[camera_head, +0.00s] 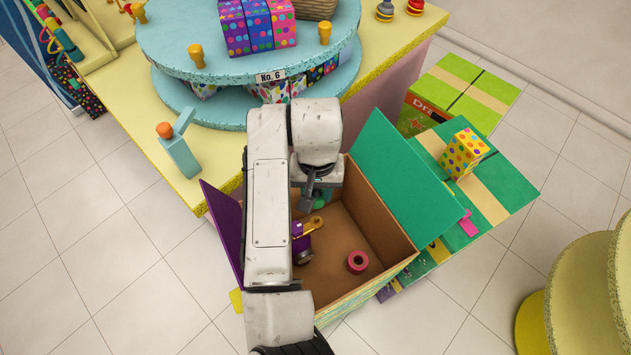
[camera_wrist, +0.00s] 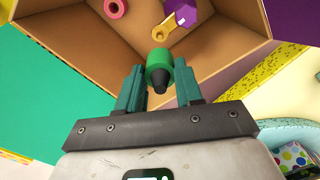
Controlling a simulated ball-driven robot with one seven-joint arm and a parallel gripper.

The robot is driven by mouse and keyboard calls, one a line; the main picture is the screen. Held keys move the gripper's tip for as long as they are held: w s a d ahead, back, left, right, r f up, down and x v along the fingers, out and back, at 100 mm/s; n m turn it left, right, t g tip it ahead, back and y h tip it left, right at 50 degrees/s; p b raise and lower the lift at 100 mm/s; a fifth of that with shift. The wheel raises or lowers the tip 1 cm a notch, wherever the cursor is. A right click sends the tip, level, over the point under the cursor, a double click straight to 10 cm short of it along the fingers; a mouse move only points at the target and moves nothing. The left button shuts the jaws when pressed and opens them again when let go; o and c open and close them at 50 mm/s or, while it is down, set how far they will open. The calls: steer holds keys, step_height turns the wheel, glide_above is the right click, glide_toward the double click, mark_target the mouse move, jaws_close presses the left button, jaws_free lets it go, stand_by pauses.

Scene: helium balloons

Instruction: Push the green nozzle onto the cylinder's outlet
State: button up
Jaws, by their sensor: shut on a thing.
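The green nozzle (camera_wrist: 160,62) has a dark tapered tip and sits between the teal fingers of my gripper (camera_wrist: 159,76), which is shut on it. A bit of its green also shows in the head view (camera_head: 319,204), mostly hidden by my gripper (camera_head: 313,197). My gripper is over the open cardboard box, above its inside. I cannot tell a helium cylinder or its outlet for certain. A teal object with an orange knob (camera_head: 180,153) stands on the yellow table left of my arm, apart from the nozzle.
The open box (camera_head: 395,262) holds a purple object with a gold part (camera_head: 302,245) and a pink ring (camera_head: 357,262). Its green flap (camera_head: 400,175) stands out right. A round blue stand (camera_head: 165,45) with gift boxes is behind. A dotted box (camera_head: 463,154) sits right.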

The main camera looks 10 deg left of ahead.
mark_target(317, 195)
steer(key=shift+f, duration=0.1)
steer(key=shift+f+b, duration=1.5)
steer(key=shift+f, duration=2.3)
steer(key=shift+f+b, duration=0.45)
steer(key=shift+f, duration=1.35)
steer(key=o, duration=1.1)
steer(key=shift+o, duration=0.2)
steer(key=shift+r, duration=0.1)
step_height(317, 195, up, 3)
steer(key=p, duration=0.3)
steer(key=shift+s, duration=0.1)
steer(key=shift+r+p, duration=0.45)
steer(key=shift+r, duration=2)
